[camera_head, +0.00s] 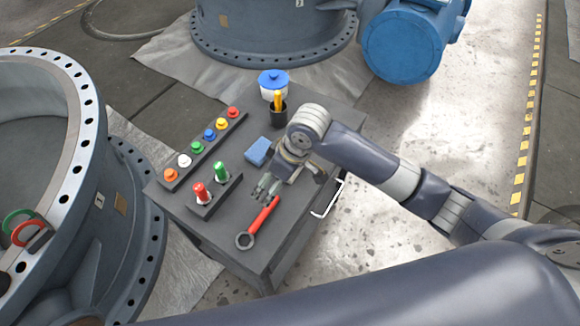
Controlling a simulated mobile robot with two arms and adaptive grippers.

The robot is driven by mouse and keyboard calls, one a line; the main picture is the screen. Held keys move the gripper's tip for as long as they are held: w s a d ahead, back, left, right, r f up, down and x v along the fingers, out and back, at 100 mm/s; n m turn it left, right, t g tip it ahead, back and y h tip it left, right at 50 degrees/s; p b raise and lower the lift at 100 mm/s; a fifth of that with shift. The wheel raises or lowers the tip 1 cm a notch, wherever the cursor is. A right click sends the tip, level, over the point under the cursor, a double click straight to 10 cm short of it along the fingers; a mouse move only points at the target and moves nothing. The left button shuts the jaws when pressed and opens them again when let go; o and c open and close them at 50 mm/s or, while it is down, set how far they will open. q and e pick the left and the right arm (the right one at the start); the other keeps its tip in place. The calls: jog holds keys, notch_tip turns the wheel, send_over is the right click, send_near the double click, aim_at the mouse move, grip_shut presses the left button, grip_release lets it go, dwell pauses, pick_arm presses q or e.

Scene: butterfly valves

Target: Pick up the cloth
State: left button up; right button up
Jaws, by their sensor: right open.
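A small blue folded piece (258,150), which looks like the cloth, lies on the dark table (292,222) just right of the long button strip. My right gripper (267,187) is over the table, reaching in from the right, with its fingers pointing down and left. It is open and appears empty. Its fingertips are nearer the camera than the cloth, below it in the picture, and apart from it. The wrist partly covers the table to the right of the cloth. My left gripper is not in view.
A red-handled wrench (258,223) lies close by the fingertips. A holder with red and green bottles (215,193) and a strip of coloured buttons (206,147) stand left. A black cup (279,115) and a blue-lidded tub (274,84) stand behind. Large valve bodies (100,190) flank the table.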

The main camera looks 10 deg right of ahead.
jog(key=w+d+r+h, duration=0.2)
jog(key=w+d+r, duration=0.3)
jog(key=w+d, duration=0.1)
jog(key=f, duration=0.5)
jog(key=shift+w+f, duration=0.35)
jog(key=f, duration=0.2)
jog(key=w+f, duration=0.1)
jog(key=f, duration=0.2)
jog(key=shift+a+f, duration=0.1)
jog(key=c, duration=1)
